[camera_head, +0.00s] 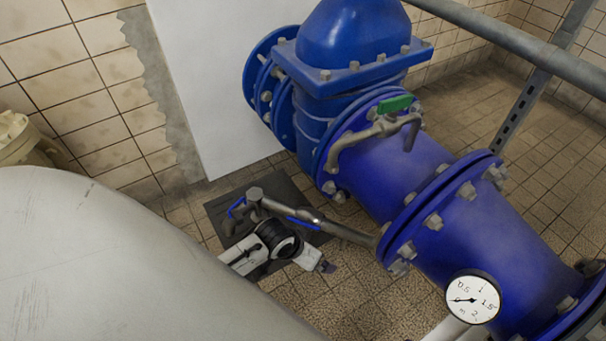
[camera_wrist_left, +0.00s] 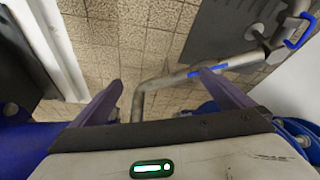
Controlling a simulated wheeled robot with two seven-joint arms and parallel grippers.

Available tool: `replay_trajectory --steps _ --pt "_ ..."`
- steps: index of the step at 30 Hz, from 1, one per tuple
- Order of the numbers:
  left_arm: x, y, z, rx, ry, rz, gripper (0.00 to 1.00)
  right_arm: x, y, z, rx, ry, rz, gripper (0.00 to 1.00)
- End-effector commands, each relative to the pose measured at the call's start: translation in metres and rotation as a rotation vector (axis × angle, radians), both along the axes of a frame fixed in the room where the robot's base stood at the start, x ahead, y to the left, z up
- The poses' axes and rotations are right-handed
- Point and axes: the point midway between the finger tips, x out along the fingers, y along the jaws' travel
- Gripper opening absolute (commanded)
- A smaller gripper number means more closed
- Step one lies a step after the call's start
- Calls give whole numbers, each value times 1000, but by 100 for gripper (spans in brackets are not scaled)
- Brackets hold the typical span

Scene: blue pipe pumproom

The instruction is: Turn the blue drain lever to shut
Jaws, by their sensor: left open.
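A blue strip-like lever (camera_head: 303,222) lies along the thin grey drain pipe (camera_head: 350,235), roughly in line with it. In the left wrist view the blue lever (camera_wrist_left: 207,70) lies just beyond the right finger's tip. A second blue looped handle (camera_head: 235,208) sits at the pipe's far end; it also shows in the left wrist view (camera_wrist_left: 300,32). I cannot tell which of the two is the drain lever. My left gripper (camera_head: 322,265) is low beside the drain pipe. In the wrist view its fingers (camera_wrist_left: 158,78) are apart, with bent pipe visible between them. My right gripper is not in view.
A large blue pipe (camera_head: 395,165) with bolted flanges runs beside the drain pipe. It carries a green-handled valve (camera_head: 396,104) and a round gauge (camera_head: 473,298). A big pale cylinder (camera_head: 100,260) fills the lower left. A dark plate (camera_head: 285,190) lies on the tiled floor.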

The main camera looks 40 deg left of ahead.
Motion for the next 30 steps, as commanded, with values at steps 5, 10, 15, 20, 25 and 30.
replay_trajectory --steps 5,10,15,20,25,30 --pt "62 59 -30 28 29 136 100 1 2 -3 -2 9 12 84" --pt "91 97 -37 38 41 231 100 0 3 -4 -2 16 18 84" --pt "100 110 -45 41 46 265 100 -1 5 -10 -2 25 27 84" --pt "108 111 -68 39 47 266 100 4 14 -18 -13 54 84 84" --pt "120 114 -99 39 47 266 100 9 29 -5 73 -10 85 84" --pt "129 116 -120 41 45 263 100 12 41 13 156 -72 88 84"
